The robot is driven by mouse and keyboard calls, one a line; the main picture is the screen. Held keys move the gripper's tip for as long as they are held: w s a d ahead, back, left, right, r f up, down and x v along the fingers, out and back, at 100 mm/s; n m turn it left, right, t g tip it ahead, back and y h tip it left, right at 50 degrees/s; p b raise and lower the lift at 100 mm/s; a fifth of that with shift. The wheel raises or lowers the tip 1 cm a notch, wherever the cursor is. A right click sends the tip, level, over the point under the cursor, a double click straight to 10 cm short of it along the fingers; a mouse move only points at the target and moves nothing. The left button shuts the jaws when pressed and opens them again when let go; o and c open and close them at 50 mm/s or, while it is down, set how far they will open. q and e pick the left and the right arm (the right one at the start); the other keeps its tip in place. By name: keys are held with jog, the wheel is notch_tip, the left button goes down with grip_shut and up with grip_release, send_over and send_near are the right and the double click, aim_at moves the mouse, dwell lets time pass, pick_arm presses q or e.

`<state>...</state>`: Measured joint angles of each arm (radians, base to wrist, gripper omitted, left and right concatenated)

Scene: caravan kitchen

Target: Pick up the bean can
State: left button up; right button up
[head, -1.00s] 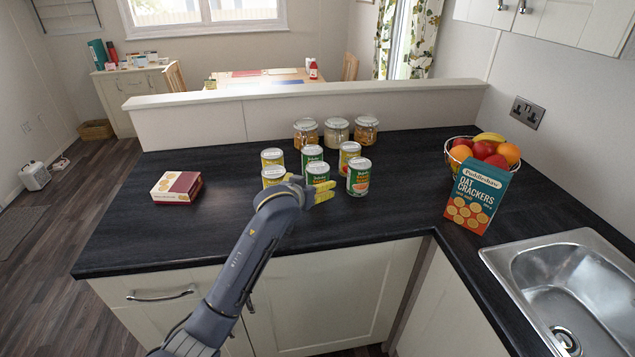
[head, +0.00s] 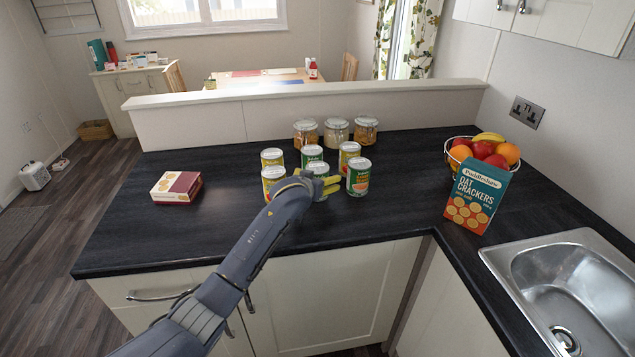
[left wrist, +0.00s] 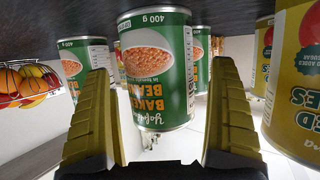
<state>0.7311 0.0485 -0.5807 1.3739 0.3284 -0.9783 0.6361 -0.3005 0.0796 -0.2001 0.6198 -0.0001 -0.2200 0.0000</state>
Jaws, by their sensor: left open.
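The bean can (left wrist: 155,70) has a green label with a picture of beans and fills the middle of the left wrist view. In the head view I take it to be the green can (head: 318,168) at the front middle of the can group, its lower part hidden by my left gripper (head: 330,184). In the left wrist view my left gripper (left wrist: 159,72) is open, its yellow fingers either side of the can with a gap showing. I cannot tell how deep the can sits between them. My right gripper is not in view.
A green can (head: 358,177) stands close on the right and a yellow can (head: 272,180) on the left. Other cans stand behind, then glass jars (head: 336,131). A cracker box (head: 475,197) and fruit bowl are right; a small box (head: 177,187) is left.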

pick_arm(q)
jog(key=shift+w+f, duration=0.15)
jog(key=shift+w, duration=0.2)
jog(key=shift+d, duration=0.1)
jog(key=c, duration=1.7)
